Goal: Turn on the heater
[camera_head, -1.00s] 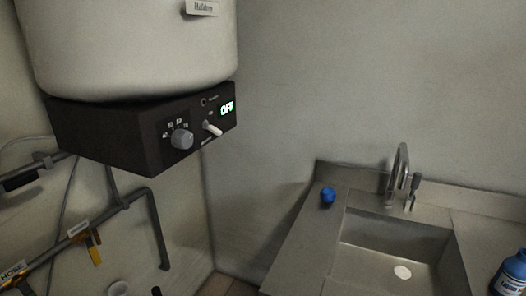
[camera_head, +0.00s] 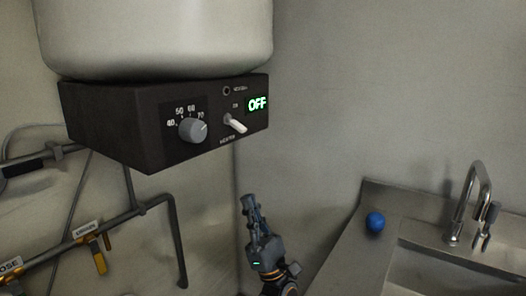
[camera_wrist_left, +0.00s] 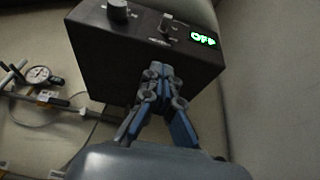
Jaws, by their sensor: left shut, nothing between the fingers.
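The heater's dark control box (camera_head: 120,128) hangs under a large white tank. Its front carries a grey temperature knob (camera_head: 193,130) with marks from 40 to 70, a pale toggle switch (camera_head: 235,123) tilted downward, and a green display (camera_head: 257,104) reading OFF. My left gripper (camera_head: 249,201) is shut and empty, below the box and apart from the switch in the head view. In the left wrist view the closed fingers (camera_wrist_left: 157,68) point toward the box, with the switch (camera_wrist_left: 166,22) beyond their tips. My right gripper is not in view.
The white tank (camera_head: 155,35) stands above the box. Pipes with a yellow-handled valve (camera_head: 99,256) run at lower left. A counter with a sink (camera_head: 440,275), a tap (camera_head: 470,200) and a blue ball-like object (camera_head: 375,222) is at right.

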